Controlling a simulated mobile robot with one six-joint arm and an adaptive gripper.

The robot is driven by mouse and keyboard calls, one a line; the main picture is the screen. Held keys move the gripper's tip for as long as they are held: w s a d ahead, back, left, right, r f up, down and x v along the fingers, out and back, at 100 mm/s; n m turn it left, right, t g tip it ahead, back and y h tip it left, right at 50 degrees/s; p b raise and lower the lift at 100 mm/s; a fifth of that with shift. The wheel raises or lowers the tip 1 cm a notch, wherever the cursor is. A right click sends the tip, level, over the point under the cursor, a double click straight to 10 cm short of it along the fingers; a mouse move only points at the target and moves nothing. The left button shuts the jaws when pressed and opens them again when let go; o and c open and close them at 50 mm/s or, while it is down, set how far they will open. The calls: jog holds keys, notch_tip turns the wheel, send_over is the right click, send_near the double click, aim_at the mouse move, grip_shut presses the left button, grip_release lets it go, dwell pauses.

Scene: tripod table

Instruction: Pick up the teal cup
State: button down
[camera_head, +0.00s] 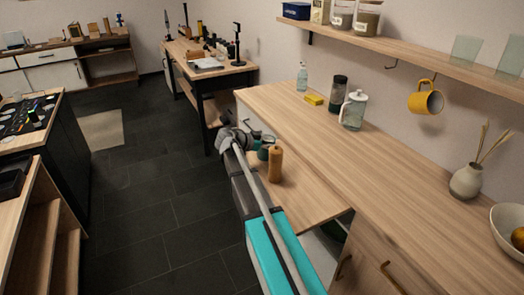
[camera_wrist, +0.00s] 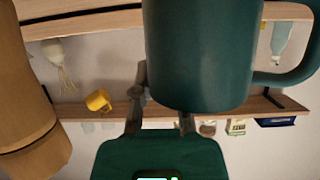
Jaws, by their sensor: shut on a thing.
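The teal cup (camera_wrist: 200,50) fills the upper middle of the wrist view, its handle to the right. In the head view the cup (camera_head: 264,150) is small, just left of a brown cylinder and partly hidden by my arm. My gripper (camera_wrist: 163,108) is shut on the teal cup, with its fingers against the cup's side. In the head view my gripper (camera_head: 250,140) is at the cup, by the wooden counter's left edge. Whether the cup touches the surface below is unclear.
The brown cylinder (camera_head: 275,165) stands close beside the cup. A glass jug (camera_head: 353,110), dark grinder (camera_head: 337,94), yellow box (camera_head: 313,99) and clear bottle (camera_head: 302,77) stand farther back on the counter (camera_head: 330,150). A yellow mug (camera_head: 424,100) hangs under the shelf (camera_head: 400,51).

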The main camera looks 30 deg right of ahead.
jog(key=shift+r, duration=0.15)
notch_tip(320, 180, up, 10)
jog(key=p, duration=1)
jog(key=shift+f, duration=0.2)
dwell(0.4)
